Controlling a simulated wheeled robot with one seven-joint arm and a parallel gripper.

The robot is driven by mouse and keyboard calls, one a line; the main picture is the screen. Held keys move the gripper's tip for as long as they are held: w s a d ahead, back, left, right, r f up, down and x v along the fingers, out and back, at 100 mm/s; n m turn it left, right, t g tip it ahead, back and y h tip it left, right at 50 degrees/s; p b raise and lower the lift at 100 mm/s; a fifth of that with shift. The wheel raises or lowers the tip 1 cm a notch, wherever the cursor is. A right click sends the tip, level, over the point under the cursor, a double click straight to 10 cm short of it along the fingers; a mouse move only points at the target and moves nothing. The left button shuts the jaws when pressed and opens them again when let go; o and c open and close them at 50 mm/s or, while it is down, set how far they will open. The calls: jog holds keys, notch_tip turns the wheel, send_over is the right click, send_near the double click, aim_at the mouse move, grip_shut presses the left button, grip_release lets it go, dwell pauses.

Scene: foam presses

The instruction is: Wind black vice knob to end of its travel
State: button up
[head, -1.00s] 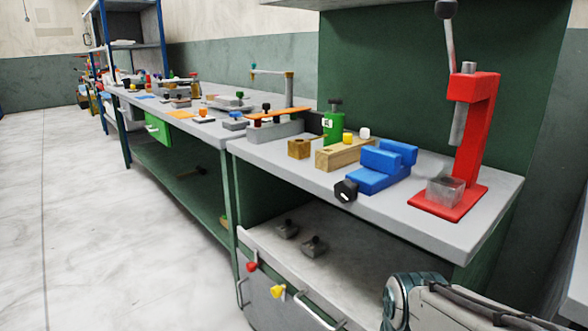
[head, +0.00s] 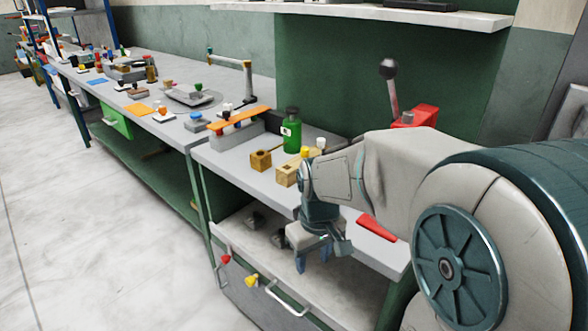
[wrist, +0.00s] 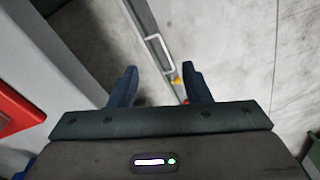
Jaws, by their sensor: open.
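My gripper (head: 313,262) is in front of the right-hand bench's front edge, pointing down. In the wrist view my gripper (wrist: 161,84) has its two blue fingers wide apart with nothing between them.
The red press (head: 414,115) stands at the bench's right, its base (wrist: 12,112) at left in the wrist view. Wooden blocks (head: 261,160) and a green bottle (head: 291,132) stand left of my arm. A drawer handle (head: 287,301) juts out below. The floor at left is clear.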

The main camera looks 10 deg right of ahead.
jog(key=shift+w+r+n+p, duration=0.95)
jog(key=shift+w+r+p, duration=1.75)
jog(key=shift+r+p, duration=2.2)
jog(key=shift+w+r+n+p, duration=0.95)
jog(key=shift+w+r+p, duration=1.75)
jog(key=shift+r+p, duration=2.15)
jog(key=shift+g, duration=0.3)
notch_tip(320, 180, down, 15)
jog(key=p, duration=0.3)
jog(key=shift+d+r, duration=0.15)
jog(key=shift+r, duration=0.05)
grip_shut()
